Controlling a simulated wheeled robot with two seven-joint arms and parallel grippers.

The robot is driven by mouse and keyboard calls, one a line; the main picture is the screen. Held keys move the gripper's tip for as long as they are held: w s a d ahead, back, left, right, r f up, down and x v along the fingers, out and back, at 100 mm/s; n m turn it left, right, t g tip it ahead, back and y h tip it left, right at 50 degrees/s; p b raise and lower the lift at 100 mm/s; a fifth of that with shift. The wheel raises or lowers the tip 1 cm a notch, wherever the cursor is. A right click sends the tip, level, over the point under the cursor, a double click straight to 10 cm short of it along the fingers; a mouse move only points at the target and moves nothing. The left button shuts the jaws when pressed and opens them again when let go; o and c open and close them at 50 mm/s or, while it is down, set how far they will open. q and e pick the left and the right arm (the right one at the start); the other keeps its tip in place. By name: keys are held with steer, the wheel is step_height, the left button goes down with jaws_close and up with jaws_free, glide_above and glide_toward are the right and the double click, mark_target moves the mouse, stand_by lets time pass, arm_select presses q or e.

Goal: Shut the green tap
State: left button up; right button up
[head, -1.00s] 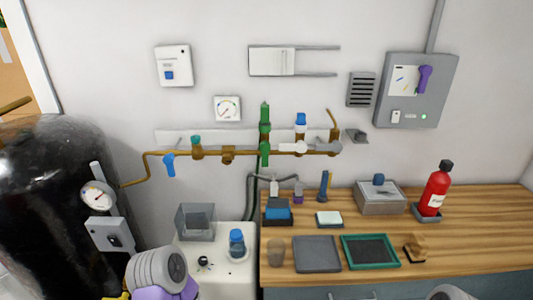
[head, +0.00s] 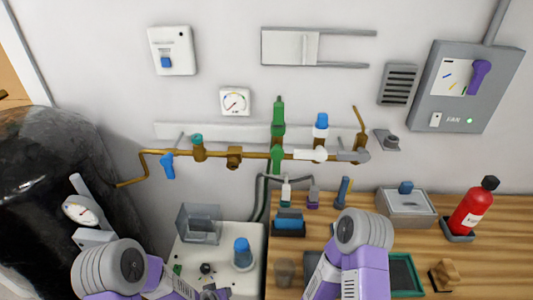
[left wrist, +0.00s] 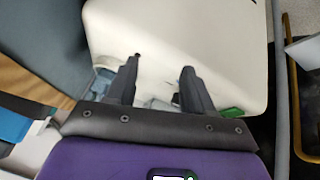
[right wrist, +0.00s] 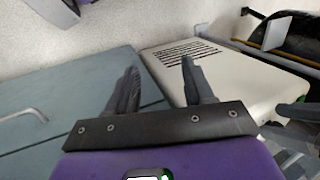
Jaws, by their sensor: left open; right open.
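The green tap (head: 278,132) is on the brown wall pipe, near the middle of the head view. Its green part stands upright, reaching above and below the pipe; I cannot tell its lever from its body with certainty. My left gripper (left wrist: 160,66) is open and empty in the left wrist view, with a white surface beyond its fingers. My right gripper (right wrist: 160,68) is open and empty in the right wrist view, facing a grey cabinet front and a white vented box. Both arms are low in the head view, well below the tap and apart from it.
On the same pipe are a blue lever (head: 167,165), a white lever (head: 310,155) and a grey lever (head: 352,156). Below stand a white cabinet (head: 190,262) with a blue-capped jar (head: 242,253) and a wooden counter (head: 500,265) with several items. The wall before the tap is clear.

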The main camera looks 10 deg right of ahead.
arm_select(q)
steer(key=w+d+r+m+t+p, duration=0.1)
steer(key=w+d+r+t, duration=0.2)
steer(key=w+d+r, duration=0.35)
steer(key=w+d+r+m+t+p, duration=0.1)
steer(key=w+d+r+t, duration=0.2)
steer(key=r, duration=0.6)
steer(key=m+t+h+p, duration=0.1)
steer(key=t+h+p, duration=0.1)
steer(key=t, duration=0.3)
glide_toward(277, 163)
steer(key=x, duration=0.4)
steer(key=shift+x, duration=3.45)
arm_select(e)
steer(key=shift+s+r, duration=0.1)
steer(key=shift+r, duration=2.45)
arm_select(q)
steer(key=shift+f, duration=0.1)
steer(key=shift+c, duration=0.4)
jaws_close()
